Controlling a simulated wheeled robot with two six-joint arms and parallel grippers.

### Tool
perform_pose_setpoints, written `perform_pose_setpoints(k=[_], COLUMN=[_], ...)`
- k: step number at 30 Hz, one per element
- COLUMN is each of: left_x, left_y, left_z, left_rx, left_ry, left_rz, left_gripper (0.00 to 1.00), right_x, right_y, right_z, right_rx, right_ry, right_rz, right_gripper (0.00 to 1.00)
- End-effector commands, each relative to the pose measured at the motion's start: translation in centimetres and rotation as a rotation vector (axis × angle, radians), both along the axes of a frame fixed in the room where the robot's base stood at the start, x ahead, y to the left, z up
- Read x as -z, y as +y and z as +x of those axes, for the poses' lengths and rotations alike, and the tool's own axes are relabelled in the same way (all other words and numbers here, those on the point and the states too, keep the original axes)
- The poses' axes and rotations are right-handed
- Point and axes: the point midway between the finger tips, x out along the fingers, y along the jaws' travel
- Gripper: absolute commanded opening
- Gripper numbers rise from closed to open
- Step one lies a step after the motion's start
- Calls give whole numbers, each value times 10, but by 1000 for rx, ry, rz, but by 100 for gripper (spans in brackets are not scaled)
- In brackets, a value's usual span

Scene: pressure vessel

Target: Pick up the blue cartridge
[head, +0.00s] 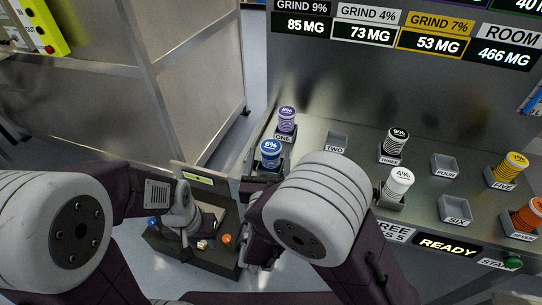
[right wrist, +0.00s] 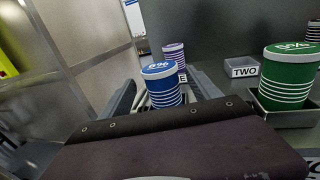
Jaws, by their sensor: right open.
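The blue cartridge (head: 270,154), marked 6% on its white-rimmed lid, stands upright near the left end of the bench, in front of slot ONE. In the right wrist view the blue cartridge (right wrist: 163,90) stands between the two fingers of my open right gripper (right wrist: 165,98); whether they touch it I cannot tell. Its lower part is hidden there by my own wrist. In the head view my right gripper (head: 262,183) is just below the cartridge, partly hidden by my arm. My left gripper (head: 187,222) is low at the left; its jaws are unclear.
A purple cartridge (head: 287,120) stands close behind the blue one. A green cartridge (right wrist: 290,78) stands to the right, hidden in the head view. Black (head: 395,144), white (head: 398,183), yellow (head: 512,168) and orange (head: 527,214) cartridges stand further right. Slot TWO (head: 337,142) is empty.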

Motion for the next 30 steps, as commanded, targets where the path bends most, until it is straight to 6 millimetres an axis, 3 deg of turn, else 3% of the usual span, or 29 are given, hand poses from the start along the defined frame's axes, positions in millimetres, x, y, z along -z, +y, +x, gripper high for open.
perform_pose_setpoints(k=[5, 12, 20, 27, 28, 30], left_x=[-1, -4, -4, -4, -4, -4], left_y=[0, 0, 0, 0, 0, 0], left_z=[0, 0, 0, 0, 0, 0], left_rx=[0, 0, 0, 0, 0, 0], left_ry=[0, 0, 0, 0, 0, 0], left_rz=[0, 0, 0, 0, 0, 0], left_gripper=[36, 36, 36, 36, 36, 36], right_x=[0, 0, 0, 0, 0, -1], right_y=[-2, -7, -7, -7, -7, -7], right_z=[10, 49, 54, 53, 53, 53], right_rx=[3, 2, 0, 0, 0, 0], right_ry=[0, 0, 0, 1, 1, -1], right_rz=[0, 1, 0, 1, 1, 1], right_gripper=[72, 72, 72, 5, 0, 0])
